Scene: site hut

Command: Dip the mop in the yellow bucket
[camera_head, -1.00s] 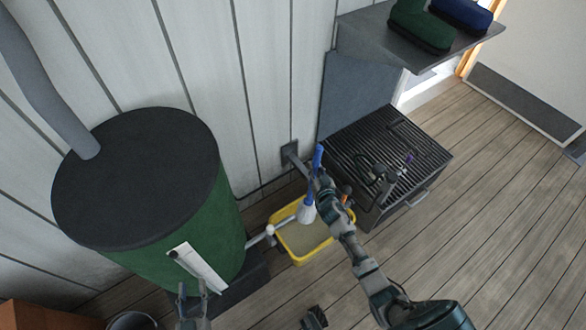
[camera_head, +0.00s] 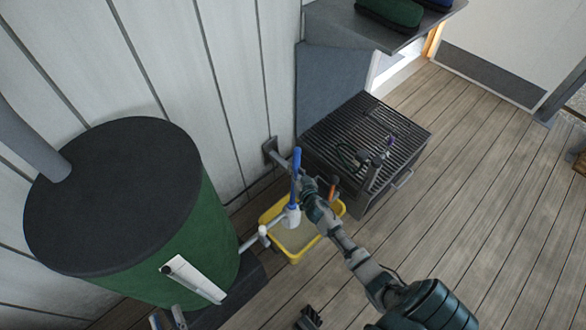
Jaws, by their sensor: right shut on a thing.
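The yellow bucket (camera_head: 294,259) stands on the wooden floor between the green drum and the ribbed dark box. Grey-brown contents show inside it. The mop (camera_head: 295,178) has a blue handle and a white head (camera_head: 291,215); it is nearly upright, with its head over the bucket. I cannot tell whether the head touches the contents. My right gripper (camera_head: 306,186) is shut on the mop's handle, above the bucket's back part.
The ribbed dark box (camera_head: 365,140) with a tangled dark item stands right of the bucket. A shelf (camera_head: 375,25) holds boots.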

